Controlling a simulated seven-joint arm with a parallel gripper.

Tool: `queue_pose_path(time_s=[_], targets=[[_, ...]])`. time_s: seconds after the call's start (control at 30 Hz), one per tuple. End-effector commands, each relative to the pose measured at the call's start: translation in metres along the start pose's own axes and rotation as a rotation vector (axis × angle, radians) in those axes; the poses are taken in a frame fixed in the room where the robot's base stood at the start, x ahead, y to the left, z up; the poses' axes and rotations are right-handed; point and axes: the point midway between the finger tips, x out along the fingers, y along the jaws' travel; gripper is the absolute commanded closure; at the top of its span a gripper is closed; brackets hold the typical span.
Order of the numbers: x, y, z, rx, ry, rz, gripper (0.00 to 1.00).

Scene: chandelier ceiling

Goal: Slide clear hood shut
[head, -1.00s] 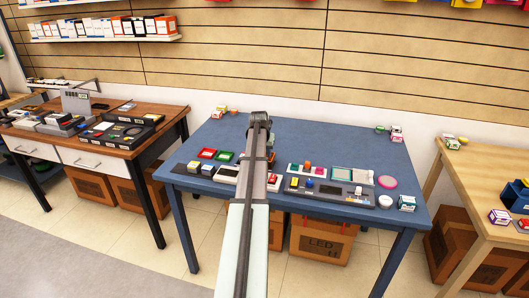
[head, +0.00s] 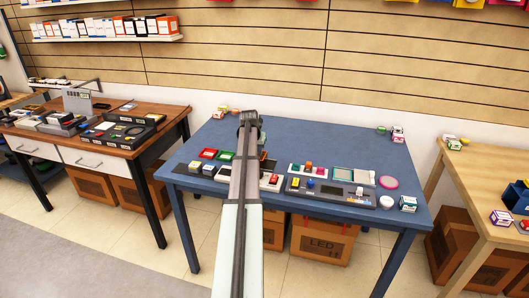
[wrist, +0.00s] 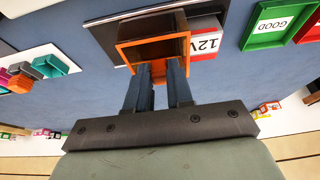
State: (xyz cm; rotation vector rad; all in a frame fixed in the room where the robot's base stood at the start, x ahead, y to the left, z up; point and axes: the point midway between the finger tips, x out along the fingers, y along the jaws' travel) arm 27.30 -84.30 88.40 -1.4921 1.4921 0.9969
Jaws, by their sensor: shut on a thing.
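In the wrist view, an orange-framed, box-like hood (wrist: 122,52) with a dark, brownish inside sits at the top middle. I take it for the hood; I cannot tell how clear its panels are. My gripper (wrist: 165,66) reaches its near edge, with the fingers close together and shut on that edge. A red and white 12V label (wrist: 205,45) shows just right of the hood, on or beside a grey block. In the head view my arm covers the gripper and most of the hood.
A green GOOD tray (wrist: 278,22) lies right of the hood, and an orange and grey part (wrist: 22,72) lies left. A dark device panel (head: 335,192) stands at the table's front right.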

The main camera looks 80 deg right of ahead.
Motion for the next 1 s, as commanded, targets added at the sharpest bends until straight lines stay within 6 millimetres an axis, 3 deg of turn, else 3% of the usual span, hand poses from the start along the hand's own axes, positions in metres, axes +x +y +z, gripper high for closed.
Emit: queue_pose_path(time_s=[0.1, 0.23, 0.63, 0.67, 0.9, 1.0], targets=[[0.001, -0.029, -0.002, -0.002, -0.001, -0.001, 1.00], [0.000, -0.049, -0.001, -0.001, -0.001, 0.000, 1.00], [0.000, -0.059, 0.000, -0.001, 0.000, -0.005, 1.00], [0.000, -0.059, 0.000, -0.001, 0.000, -0.006, 0.78], [0.000, -0.058, 0.000, -0.001, 0.001, -0.004, 0.55], [0.000, -0.057, 0.000, -0.001, 0.000, -0.003, 0.53]])
